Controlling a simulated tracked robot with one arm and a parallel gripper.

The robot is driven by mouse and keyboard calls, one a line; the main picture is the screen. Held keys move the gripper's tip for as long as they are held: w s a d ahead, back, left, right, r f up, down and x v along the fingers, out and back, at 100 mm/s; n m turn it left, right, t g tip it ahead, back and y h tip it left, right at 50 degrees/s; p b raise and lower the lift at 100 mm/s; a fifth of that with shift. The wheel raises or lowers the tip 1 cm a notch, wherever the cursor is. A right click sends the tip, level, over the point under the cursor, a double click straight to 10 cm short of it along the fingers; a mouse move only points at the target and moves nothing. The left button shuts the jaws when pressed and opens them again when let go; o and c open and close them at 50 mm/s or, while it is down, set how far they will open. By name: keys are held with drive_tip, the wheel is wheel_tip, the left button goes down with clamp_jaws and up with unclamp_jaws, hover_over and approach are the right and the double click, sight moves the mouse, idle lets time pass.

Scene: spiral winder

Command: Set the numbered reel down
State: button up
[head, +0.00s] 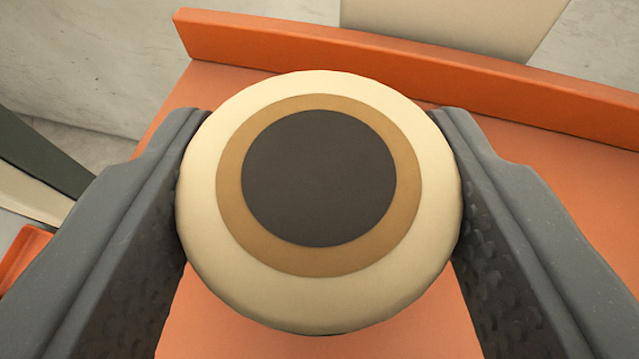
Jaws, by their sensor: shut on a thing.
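The reel (200,215) fills the middle of the head view, its round end facing me. It has a cream outer ring, a tan ring and a dark grey centre. No number shows on this face. My gripper (319,200) is shut on the reel, one grey finger pressed against its left side and one against its right. An orange surface (560,210) lies behind and below the reel. I cannot tell whether the reel touches it, as its underside is hidden.
A raised orange lip (420,70) runs along the far edge of the orange surface. Beyond it are a beige panel (460,20) and a pale marbled area (80,60). Dark and light strips (40,165) lie at the left. The orange surface right of the reel looks clear.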

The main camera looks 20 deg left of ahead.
drive_tip(key=shift+f, duration=0.1)
drive_tip(key=o, duration=1)
drive_tip(key=shift+s+d+r, duration=0.1)
drive_tip(key=shift+s+r, duration=0.25)
drive_tip(key=shift+s, duration=0.1)
drive_tip(key=b+v, duration=0.2)
drive_tip(key=v, duration=0.9)
drive_tip(key=shift+b, duration=0.35)
